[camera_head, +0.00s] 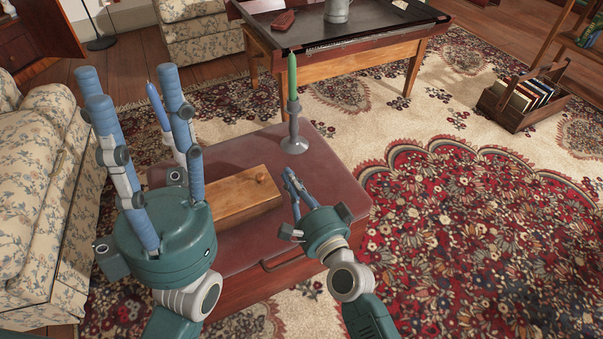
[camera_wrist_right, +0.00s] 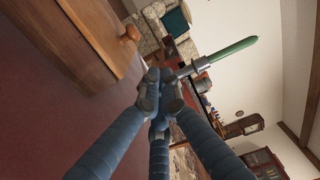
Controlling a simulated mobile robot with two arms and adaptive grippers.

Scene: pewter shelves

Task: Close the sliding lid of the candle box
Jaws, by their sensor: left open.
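The wooden candle box (camera_head: 238,198) lies on the dark red top of a low chest. Its lid has a round knob near the right end; the box's left end is hidden behind my left gripper, so I cannot tell how far the lid is open. The box and knob (camera_wrist_right: 130,33) also show at upper left in the right wrist view. My left gripper (camera_head: 130,88) is open, fingers upward, left of and in front of the box. My right gripper (camera_head: 288,176) is just right of the box's knobbed end, apart from it, its fingertips together and empty.
A green candle in a pewter holder (camera_head: 294,137) stands behind the box, at the chest's far edge. A blue candle (camera_head: 157,105) rises behind my left gripper's fingers. A floral sofa (camera_head: 45,190) is at left. The chest top (camera_head: 335,190) is clear at right.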

